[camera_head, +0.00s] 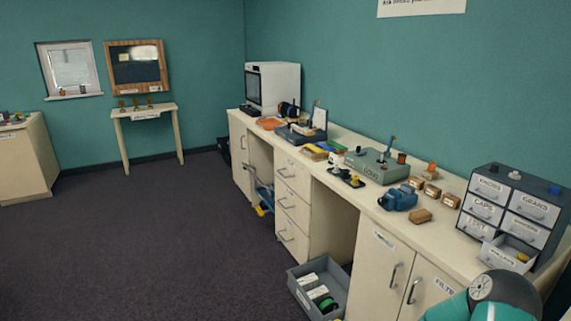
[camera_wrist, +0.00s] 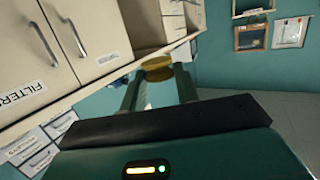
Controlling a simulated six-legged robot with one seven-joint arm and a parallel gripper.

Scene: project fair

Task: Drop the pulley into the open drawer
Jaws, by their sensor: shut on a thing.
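My gripper (camera_wrist: 157,75) is shut on a round yellow pulley (camera_wrist: 157,62), held between the two fingertips in the wrist view. The open drawer (camera_head: 493,253) sticks out of the bottom row of a dark small-parts cabinet (camera_head: 480,173) at the right end of the bench. A small yellow thing (camera_head: 522,257) lies inside it. The cabinet's labelled drawers also show at the lower left in the wrist view (camera_wrist: 38,160). The gripper is apart from them.
The bench (camera_head: 420,232) holds a blue device (camera_head: 397,199), small brown boxes (camera_head: 432,191) and a grey-green instrument box (camera_head: 376,166). A grey crate (camera_head: 296,277) stands on the floor below. Cupboard doors face the floor, which is open at the left.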

